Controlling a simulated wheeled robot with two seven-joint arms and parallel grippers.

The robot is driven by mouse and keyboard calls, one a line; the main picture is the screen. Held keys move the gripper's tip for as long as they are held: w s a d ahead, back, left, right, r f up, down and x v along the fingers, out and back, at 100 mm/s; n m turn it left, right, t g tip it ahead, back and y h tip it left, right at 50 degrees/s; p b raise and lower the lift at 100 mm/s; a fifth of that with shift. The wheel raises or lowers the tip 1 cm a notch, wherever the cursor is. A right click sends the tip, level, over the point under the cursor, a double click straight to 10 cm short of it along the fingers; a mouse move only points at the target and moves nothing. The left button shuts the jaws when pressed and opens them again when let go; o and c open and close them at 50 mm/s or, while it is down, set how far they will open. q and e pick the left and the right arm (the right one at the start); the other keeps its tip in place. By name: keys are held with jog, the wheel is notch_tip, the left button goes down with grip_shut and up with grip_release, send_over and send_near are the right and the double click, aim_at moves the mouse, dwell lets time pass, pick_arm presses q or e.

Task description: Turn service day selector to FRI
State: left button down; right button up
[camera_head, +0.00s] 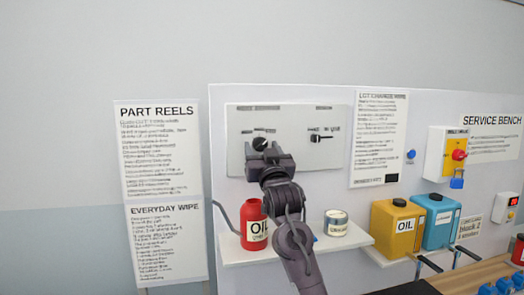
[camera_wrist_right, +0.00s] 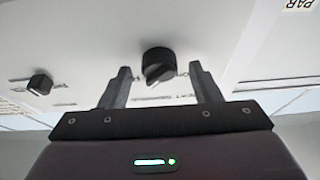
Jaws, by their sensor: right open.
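A light panel (camera_head: 290,118) on the board carries two dark rotary knobs. The left knob (camera_head: 260,143) shows just beyond my right gripper (camera_head: 264,151), which partly covers it; the right knob (camera_head: 315,138) is uncovered. In the right wrist view, a black knob (camera_wrist_right: 158,64) with a ridged grip lies between the open fingers of my right gripper (camera_wrist_right: 160,82), with a gap on both sides. The other knob (camera_wrist_right: 40,84) is at the left there. The lettering around the knobs is too small or blurred to read, so their settings are unclear. My left gripper is out of view.
Below the panel, a shelf (camera_head: 240,255) holds a red oil bottle (camera_head: 253,226) and a can (camera_head: 336,223). To the right are yellow (camera_head: 397,230) and blue (camera_head: 434,222) jugs and a yellow box with a red knob (camera_head: 459,155). Space above the panel is clear.

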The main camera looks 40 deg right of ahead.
jog(key=b+v, duration=0.3)
jog(key=v, duration=0.4)
jog(key=shift+a+f, duration=0.1)
jog(key=shift+f, duration=0.05)
dwell(0.3)
